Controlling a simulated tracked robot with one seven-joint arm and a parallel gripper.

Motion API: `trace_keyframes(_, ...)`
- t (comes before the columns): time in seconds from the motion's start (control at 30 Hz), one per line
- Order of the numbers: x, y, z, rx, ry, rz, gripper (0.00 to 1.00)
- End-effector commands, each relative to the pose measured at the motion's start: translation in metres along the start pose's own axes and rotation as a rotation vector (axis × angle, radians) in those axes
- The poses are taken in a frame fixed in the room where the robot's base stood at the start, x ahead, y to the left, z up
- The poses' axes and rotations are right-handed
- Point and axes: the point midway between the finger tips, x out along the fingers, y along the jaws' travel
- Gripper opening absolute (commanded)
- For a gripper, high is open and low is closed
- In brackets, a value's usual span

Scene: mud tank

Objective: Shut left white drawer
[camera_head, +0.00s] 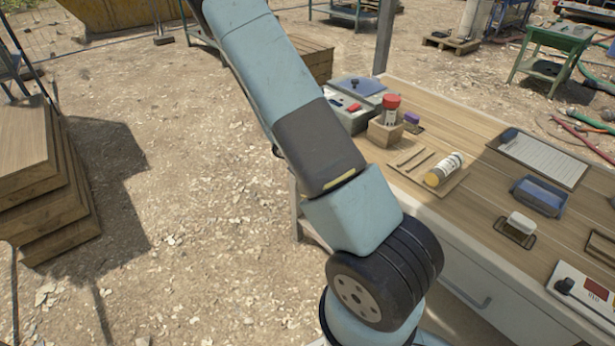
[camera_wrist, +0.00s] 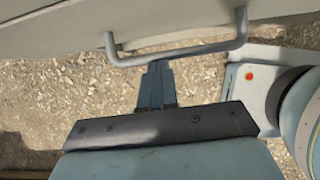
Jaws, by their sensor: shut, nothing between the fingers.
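A pale drawer front (camera_wrist: 75,32) with a grey bar handle (camera_wrist: 180,55) spans the top of the wrist view. My gripper (camera_wrist: 159,66) is shut and empty, with its fingertips close by the handle bar. I cannot tell whether they touch it. In the head view my gripper is out of the picture. There, a white drawer front (camera_head: 510,318) with a grey handle (camera_head: 466,291) shows under the bench top. My arm hides the left part of the bench front, so how far the left drawer stands out cannot be seen.
Stacked wooden boards (camera_head: 40,185) stand at left. The gravel left of the bench is open.

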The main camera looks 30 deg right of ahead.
Motion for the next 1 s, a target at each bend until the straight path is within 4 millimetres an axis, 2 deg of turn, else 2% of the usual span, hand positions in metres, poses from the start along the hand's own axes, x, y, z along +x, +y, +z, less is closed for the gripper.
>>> trace_keyframes(0.27,-0.007,-0.002,-0.042,-0.012,0.013,-0.001,0.0)
trace_keyframes(0.57,-0.036,-0.001,-0.036,-0.004,0.014,0.003,0.0)
trace_keyframes(1.0,-0.09,0.0,-0.033,0.001,0.011,0.003,0.0)
